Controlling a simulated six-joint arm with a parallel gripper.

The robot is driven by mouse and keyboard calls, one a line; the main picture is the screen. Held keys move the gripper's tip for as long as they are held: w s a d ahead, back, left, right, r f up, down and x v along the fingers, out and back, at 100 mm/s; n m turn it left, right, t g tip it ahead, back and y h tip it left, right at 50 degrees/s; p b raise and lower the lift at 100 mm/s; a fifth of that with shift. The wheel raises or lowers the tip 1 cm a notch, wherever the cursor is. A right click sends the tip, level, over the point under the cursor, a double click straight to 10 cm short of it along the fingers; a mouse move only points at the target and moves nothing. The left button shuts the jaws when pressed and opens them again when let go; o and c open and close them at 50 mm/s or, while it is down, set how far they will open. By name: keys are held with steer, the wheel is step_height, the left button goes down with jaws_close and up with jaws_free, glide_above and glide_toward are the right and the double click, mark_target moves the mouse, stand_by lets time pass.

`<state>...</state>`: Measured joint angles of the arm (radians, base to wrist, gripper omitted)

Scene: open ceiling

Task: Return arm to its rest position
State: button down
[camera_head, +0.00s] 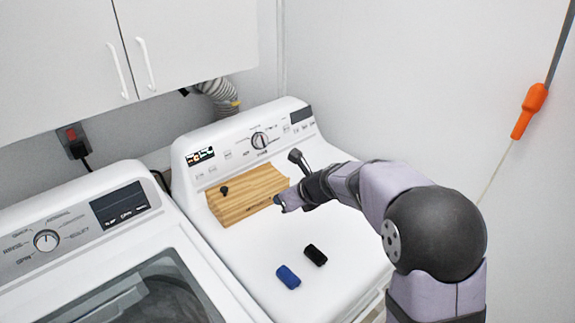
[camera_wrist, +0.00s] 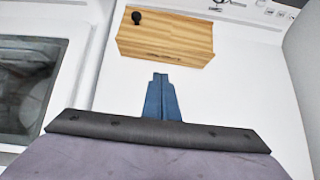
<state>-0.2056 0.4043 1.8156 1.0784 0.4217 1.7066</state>
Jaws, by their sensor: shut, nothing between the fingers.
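My gripper (camera_head: 279,200) is shut and empty, held out over the top of the white dryer (camera_head: 227,268). In the wrist view its blue fingers (camera_wrist: 160,80) lie together and point toward the front edge of a wooden board (camera_wrist: 190,38). The board (camera_head: 238,205) lies on the dryer top below the control panel, with a small black knob-like piece (camera_head: 224,190) on its left part. In the head view my fingertips overlap the board's right end; whether they touch it I cannot tell. My arm reaches in from the right.
A blue block (camera_head: 288,277) and a black block (camera_head: 315,255) lie on the dryer top near its front. A washer (camera_head: 85,240) stands to the left. White cabinets (camera_head: 60,60) hang above. An orange-handled pull (camera_head: 530,110) hangs at the right wall.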

steer(key=s+d+f+n+g+h, duration=0.2)
steer(key=s+d+n, duration=0.4)
steer(key=s+n, duration=0.3)
steer(key=s+d+f+n+g+h, duration=0.2)
steer(key=s+d+n, duration=0.5)
steer(key=s, duration=0.5)
steer(key=s+d+f+n+g+h, duration=0.2)
steer(key=s+d+f+n, duration=0.2)
steer(key=s+d+n, duration=0.3)
steer(key=s+n, duration=0.3)
steer(key=n, duration=0.1)
steer(key=shift+s+d+f+n+g, duration=0.2)
steer(key=shift+s+d+n+g, duration=0.05)
steer(key=shift+n+g, duration=0.05)
